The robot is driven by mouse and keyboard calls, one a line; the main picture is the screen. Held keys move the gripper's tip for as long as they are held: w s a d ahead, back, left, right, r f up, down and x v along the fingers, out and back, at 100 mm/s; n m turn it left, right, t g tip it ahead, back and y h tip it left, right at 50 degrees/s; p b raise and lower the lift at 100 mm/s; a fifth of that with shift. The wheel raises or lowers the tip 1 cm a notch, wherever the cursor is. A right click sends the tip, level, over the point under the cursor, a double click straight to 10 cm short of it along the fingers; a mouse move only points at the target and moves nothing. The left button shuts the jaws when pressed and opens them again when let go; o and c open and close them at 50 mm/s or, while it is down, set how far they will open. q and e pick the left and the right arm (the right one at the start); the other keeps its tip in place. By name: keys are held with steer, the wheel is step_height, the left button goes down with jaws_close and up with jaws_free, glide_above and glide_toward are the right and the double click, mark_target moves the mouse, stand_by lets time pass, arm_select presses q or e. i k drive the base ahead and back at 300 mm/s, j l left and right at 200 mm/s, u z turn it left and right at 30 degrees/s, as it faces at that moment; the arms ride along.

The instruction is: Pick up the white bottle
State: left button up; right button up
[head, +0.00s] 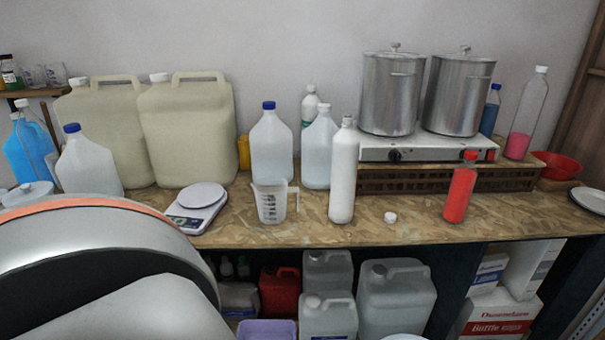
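A slim white bottle (343,172) stands upright near the front edge of the wooden worktop, at the middle of the head view. A small white cap (390,217) lies on the worktop to its right. A clear measuring jug (271,203) stands to its left, with a gap between them. My arm link fills the lower left, but neither gripper is in view. Nothing is touching the white bottle that I can see.
Translucent jugs (271,150) stand behind and left. A red bottle (460,190) is to the right. Two steel pots (391,95) sit on a hotplate (430,147) behind. A scale (197,208) is left. Canisters (396,295) fill the shelf below.

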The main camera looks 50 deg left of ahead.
mark_target(346, 144)
steer(key=u, duration=1.3)
